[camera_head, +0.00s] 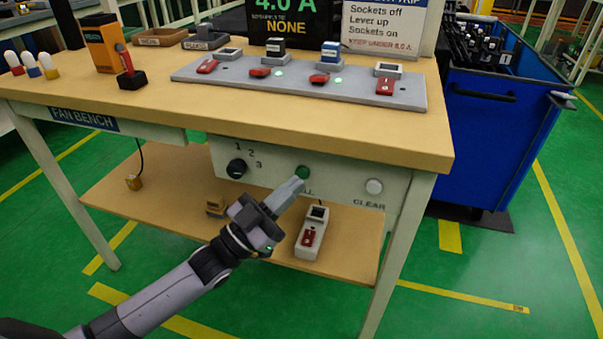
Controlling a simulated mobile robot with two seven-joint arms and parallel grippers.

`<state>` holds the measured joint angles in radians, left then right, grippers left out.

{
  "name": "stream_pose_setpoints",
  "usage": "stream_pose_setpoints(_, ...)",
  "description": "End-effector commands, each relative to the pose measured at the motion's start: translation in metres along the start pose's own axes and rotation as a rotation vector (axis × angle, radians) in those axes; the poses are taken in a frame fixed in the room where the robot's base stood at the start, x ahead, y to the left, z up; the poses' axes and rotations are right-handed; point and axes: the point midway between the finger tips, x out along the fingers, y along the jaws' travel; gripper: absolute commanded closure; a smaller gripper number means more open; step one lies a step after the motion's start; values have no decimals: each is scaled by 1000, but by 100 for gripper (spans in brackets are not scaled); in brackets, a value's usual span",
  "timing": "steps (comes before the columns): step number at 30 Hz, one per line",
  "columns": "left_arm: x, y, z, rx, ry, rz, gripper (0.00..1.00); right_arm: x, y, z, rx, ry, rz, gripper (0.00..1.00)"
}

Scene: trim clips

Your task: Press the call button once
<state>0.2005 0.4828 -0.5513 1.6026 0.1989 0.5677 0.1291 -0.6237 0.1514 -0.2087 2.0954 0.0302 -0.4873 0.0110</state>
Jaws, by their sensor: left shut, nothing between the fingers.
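The green call button (302,172) sits on the pale front panel (335,178) under the bench top, above a label that my gripper partly covers. My left gripper (298,184) is shut and empty, pointing up and right. Its fingertips are just below the button in the picture; I cannot tell whether they touch it. My right gripper does not show.
A black knob (237,168) marked 1, 2, 3 is left of the button, and a white clear button (374,186) is right. A lower shelf (150,195) holds a handheld device (312,232). A blue bin (500,130) stands at the right.

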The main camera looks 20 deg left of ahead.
Motion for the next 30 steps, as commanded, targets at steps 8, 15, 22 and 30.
stream_pose_setpoints(8,0,0,0,0,0,0,100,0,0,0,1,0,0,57)
stream_pose_setpoints(15,3,-2,3,1,0,0,100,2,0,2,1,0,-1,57)
stream_pose_setpoints(22,6,-4,4,1,0,0,100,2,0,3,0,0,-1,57)
stream_pose_setpoints(30,6,-4,5,0,0,0,100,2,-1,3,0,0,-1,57)
